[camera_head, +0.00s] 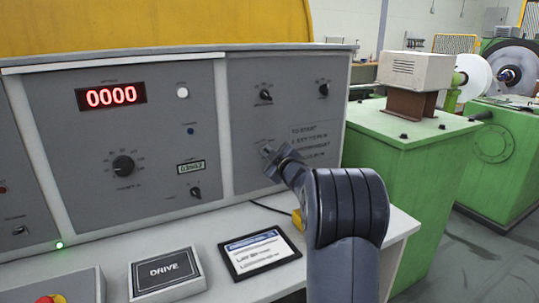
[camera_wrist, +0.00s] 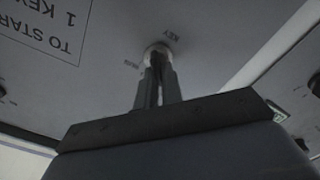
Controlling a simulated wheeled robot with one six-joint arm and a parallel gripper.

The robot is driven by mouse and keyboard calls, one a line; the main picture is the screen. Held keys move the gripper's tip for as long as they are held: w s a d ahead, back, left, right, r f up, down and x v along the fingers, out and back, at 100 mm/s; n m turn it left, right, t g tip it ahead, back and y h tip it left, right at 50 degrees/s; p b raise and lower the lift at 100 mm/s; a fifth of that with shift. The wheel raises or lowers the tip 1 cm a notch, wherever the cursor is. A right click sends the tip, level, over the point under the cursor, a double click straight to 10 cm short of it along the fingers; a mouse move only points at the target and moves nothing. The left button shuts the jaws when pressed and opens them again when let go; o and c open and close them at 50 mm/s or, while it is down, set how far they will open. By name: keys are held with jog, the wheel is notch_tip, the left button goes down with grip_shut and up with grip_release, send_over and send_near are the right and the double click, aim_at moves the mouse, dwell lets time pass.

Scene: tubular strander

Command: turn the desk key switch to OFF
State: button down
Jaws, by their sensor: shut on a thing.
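The desk key switch (camera_wrist: 157,50) is a round metal collar on the grey console face. In the wrist view, which is upside down, a label reading KEY is beside it, and a second short label is too blurred to read surely. My gripper (camera_wrist: 156,72) is at the switch, its two narrow fingers close together and shut on the key. The fingers hide most of the key, so I cannot tell which position it points to. In the head view the switch (camera_head: 266,150) shows just beyond my gripper (camera_head: 276,160), at the lower left of the right panel.
A "TO START" notice (camera_head: 311,142) is right of the switch, with two knobs above (camera_head: 266,96). A red display (camera_head: 111,96) reads 0000. A DRIVE box (camera_head: 166,274) and a framed card (camera_head: 259,252) lie on the desk. Green machinery (camera_head: 405,165) stands at right.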

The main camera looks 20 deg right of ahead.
jog(key=c, duration=1.6)
grip_release()
jog(key=shift+o, duration=0.2)
jog(key=s, duration=1)
jog(key=shift+s+d+b, duration=0.2)
jog(key=shift+s+b, duration=0.1)
jog(key=shift+s, duration=0.1)
jog(key=shift+w, duration=0.1)
jog(key=w, duration=1)
jog(key=shift+w+a+p, duration=0.2)
jog(key=shift+w+p, duration=0.15)
jog(key=shift+s, duration=0.1)
